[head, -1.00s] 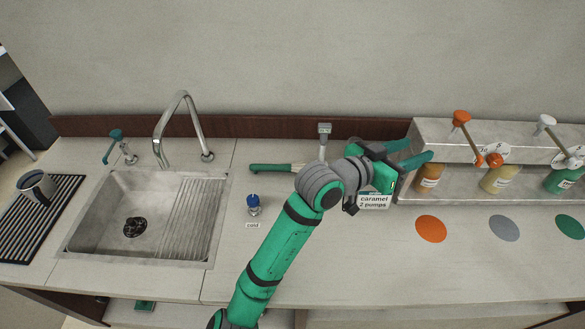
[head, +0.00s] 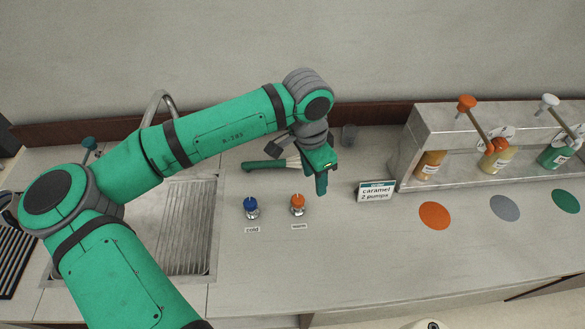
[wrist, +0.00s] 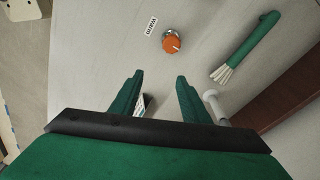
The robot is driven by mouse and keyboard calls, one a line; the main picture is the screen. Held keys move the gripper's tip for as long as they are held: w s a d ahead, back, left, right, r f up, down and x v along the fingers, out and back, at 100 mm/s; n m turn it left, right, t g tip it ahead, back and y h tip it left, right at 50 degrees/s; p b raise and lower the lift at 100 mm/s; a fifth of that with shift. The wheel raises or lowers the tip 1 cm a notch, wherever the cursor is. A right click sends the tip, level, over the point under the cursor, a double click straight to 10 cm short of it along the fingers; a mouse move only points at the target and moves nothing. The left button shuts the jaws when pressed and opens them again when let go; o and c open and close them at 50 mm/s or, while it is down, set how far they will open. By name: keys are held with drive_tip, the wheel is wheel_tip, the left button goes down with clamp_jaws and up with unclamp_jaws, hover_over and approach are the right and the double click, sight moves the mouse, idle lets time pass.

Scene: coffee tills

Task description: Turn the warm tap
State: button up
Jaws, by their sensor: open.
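The warm tap is a small knob with an orange top and metal base (head: 297,203), upright on the counter behind its "warm" label (head: 299,227). It also shows in the wrist view (wrist: 172,42), beyond my fingertips and slightly right of the middle between them. My gripper (head: 321,184) points down over the counter, to the right of the warm tap and apart from it. In the wrist view its two green fingers (wrist: 158,78) are spread with nothing held between them. In the head view the fingers overlap.
A blue-topped cold tap (head: 251,206) stands left of the warm tap. A green-handled brush (head: 264,164) lies behind. A caramel sign (head: 376,191) and a syrup rack (head: 407,150) stand to the right. The sink (head: 185,235) is partly behind my arm. The counter before the taps is clear.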

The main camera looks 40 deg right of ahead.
sight(298, 199)
drive_tip(key=shift+y, duration=0.7)
drive_tip(key=a+f, duration=0.1)
drive_tip(key=f, duration=0.1)
drive_tip(key=w+a+f, duration=0.1)
drive_tip(key=f, duration=0.2)
drive_tip(key=w+a+f, duration=0.1)
drive_tip(key=f, duration=0.2)
drive_tip(key=shift+a, duration=0.1)
drive_tip(key=shift+f, duration=0.3)
drive_tip(key=shift+c, duration=0.7)
drive_tip(key=c, duration=0.5)
